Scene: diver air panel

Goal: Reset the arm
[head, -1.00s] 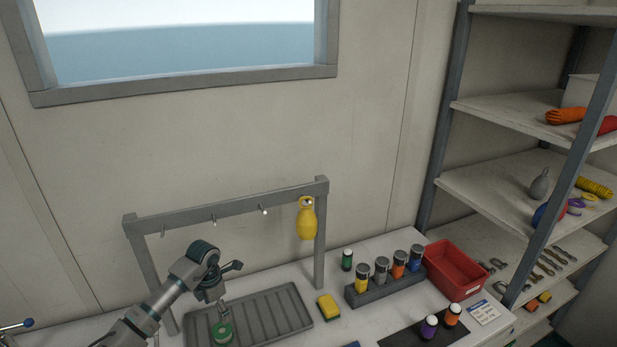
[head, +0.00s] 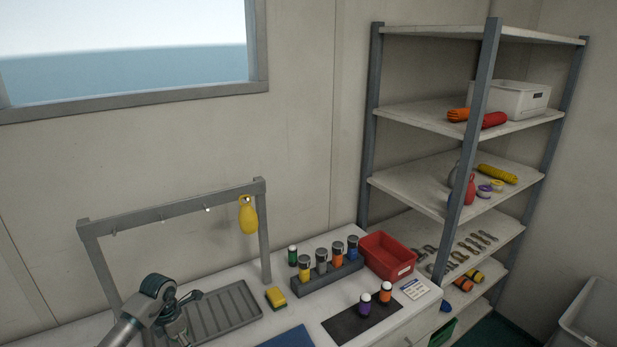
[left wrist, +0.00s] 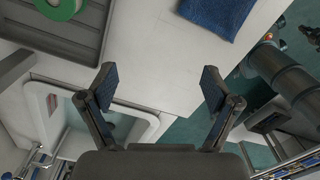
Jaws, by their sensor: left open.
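My left gripper (head: 178,318) is low at the left of the head view, by the grey ribbed tray (head: 238,310) on the white bench. In the left wrist view its two fingers (left wrist: 158,88) are spread wide with nothing between them. There, a green ring-shaped roll (left wrist: 62,8) lies in the tray at the top left, apart from the fingers. The fingers point over the bench's white edge. My right gripper is not seen in the head view.
A blue mat (head: 287,338), yellow sponge (head: 275,298), bottle rack (head: 328,281), red bin (head: 387,259) and dark mat (head: 348,324) occupy the bench. Shelves (head: 455,190) stand at the right.

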